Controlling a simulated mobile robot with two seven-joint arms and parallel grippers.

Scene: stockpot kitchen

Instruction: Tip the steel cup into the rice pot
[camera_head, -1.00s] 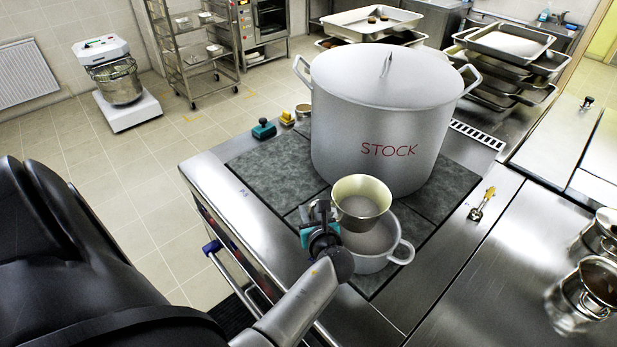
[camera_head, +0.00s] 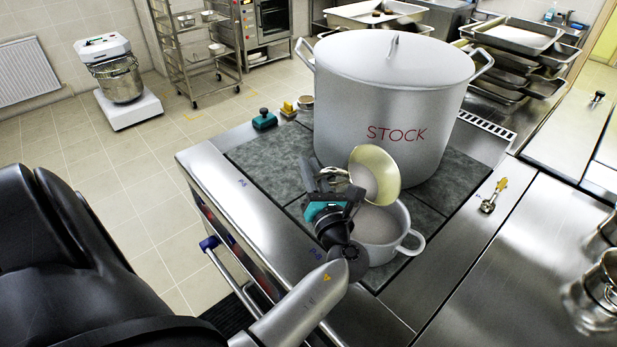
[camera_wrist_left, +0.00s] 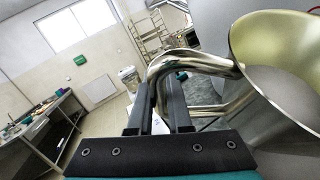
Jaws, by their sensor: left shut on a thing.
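The steel cup (camera_head: 376,172) is tilted over the rice pot (camera_head: 382,236), its mouth turned to the right and a pale filling in it. My left gripper (camera_head: 335,185) is shut on the cup's handle (camera_wrist_left: 195,62), left of the cup. In the left wrist view the handle passes between the fingers (camera_wrist_left: 160,105) and the cup (camera_wrist_left: 275,75) is at the right. The rice pot is a small pale pot with loop handles, on the dark hob in front of the big pot. It looks to have pale contents. My right gripper is not in view.
A large lidded pot marked STOCK (camera_head: 392,105) stands close behind the cup. A teal-handled thing (camera_head: 264,119) and a yellow one (camera_head: 288,108) lie at the hob's back left. A yellow-handled utensil (camera_head: 494,195) lies on the steel counter at the right.

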